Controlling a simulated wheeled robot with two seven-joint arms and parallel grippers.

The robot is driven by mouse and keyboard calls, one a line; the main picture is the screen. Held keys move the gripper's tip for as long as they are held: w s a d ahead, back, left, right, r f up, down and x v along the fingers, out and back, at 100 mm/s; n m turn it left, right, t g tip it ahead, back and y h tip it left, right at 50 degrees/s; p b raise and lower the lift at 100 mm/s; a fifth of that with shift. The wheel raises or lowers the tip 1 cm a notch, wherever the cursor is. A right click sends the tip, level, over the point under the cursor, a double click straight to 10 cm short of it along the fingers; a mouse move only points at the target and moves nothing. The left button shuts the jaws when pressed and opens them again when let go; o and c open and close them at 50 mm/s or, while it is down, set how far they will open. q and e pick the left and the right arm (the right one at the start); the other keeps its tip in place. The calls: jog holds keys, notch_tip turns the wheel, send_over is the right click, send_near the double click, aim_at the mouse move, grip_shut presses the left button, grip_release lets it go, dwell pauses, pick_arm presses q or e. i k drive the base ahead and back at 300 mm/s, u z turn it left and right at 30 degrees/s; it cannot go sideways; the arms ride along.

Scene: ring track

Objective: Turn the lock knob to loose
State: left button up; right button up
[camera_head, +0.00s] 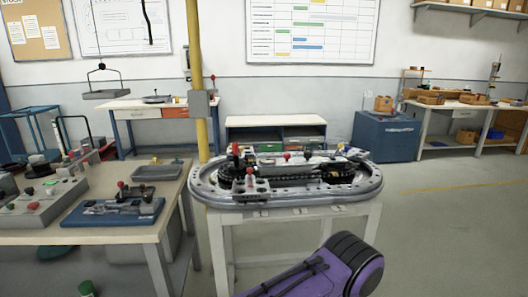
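The grey oval ring track (207,194) lies on a pale stand in the middle of the view. Several small knobs stand on it: a red-topped one (249,171) at the front left, a dark upright one with a red top (236,150) behind it, and a red one (287,156) near the back. I cannot tell which is the lock knob, or its setting, at this size. A purple and black part of my own arm shows at the bottom, apart from the track. Neither gripper can be made out.
A workbench (110,235) on the left holds a control box (38,205), a blue fixture (115,212) and a grey tray (158,172). A yellow post (196,70) rises behind the gap between bench and stand. The floor (450,230) on the right is clear.

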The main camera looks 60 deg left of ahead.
aim_at(287, 156)
jog(key=u, duration=0.8)
jog(key=i, duration=0.8)
jog(key=u, duration=0.85)
